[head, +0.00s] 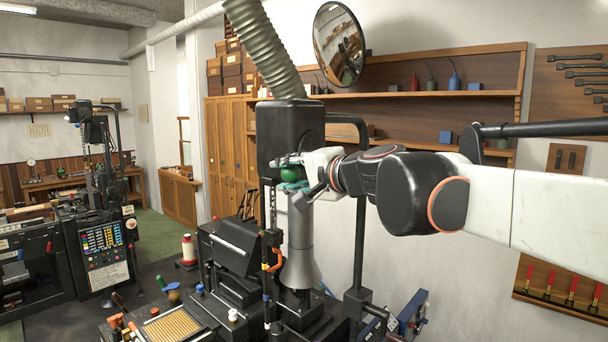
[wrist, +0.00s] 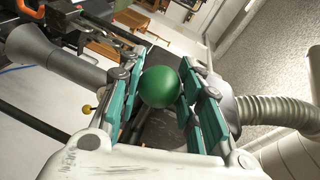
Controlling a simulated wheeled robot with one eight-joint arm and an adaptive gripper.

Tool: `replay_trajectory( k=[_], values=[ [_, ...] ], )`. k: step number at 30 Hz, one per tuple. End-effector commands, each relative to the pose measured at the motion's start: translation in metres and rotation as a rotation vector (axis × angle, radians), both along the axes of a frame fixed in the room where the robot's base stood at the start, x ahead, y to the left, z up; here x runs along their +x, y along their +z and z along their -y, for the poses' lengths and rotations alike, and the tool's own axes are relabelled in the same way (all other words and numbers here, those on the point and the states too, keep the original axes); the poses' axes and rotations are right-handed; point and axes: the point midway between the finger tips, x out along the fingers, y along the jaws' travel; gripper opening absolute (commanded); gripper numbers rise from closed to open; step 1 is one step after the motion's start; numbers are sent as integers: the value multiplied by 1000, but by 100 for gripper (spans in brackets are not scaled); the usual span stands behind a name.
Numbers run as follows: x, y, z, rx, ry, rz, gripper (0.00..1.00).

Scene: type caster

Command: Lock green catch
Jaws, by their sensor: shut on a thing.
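The green catch shows as a round green ball (wrist: 159,87) between my gripper's fingers in the wrist view. It also shows in the head view (head: 291,170), at the front of the black machine housing (head: 288,128). My gripper (wrist: 158,86) has teal finger pads, one on each side of the ball, and is shut on it. In the head view my gripper (head: 290,178) reaches in from the right at the lower part of the housing. The catch's stem and what it fastens to are hidden.
A ribbed hose (head: 262,45) rises from the housing's top. A grey funnel-shaped pipe (head: 301,245) stands below my gripper. A dark vertical post (head: 359,235) is close on the right. A convex mirror (head: 339,45) hangs behind.

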Motion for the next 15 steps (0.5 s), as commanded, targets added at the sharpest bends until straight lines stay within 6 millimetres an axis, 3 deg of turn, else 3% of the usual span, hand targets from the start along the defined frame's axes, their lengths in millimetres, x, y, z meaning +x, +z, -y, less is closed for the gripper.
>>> replay_trajectory(
  k=[1, 2, 4, 15],
  values=[
    [0, 2, 0, 2, -2, 0, 0],
    [0, 2, 0, 2, -2, 0, 37],
    [0, 2, 0, 2, -2, 0, 53],
    [-1, 1, 1, 1, -1, 1, 54]
  ],
)
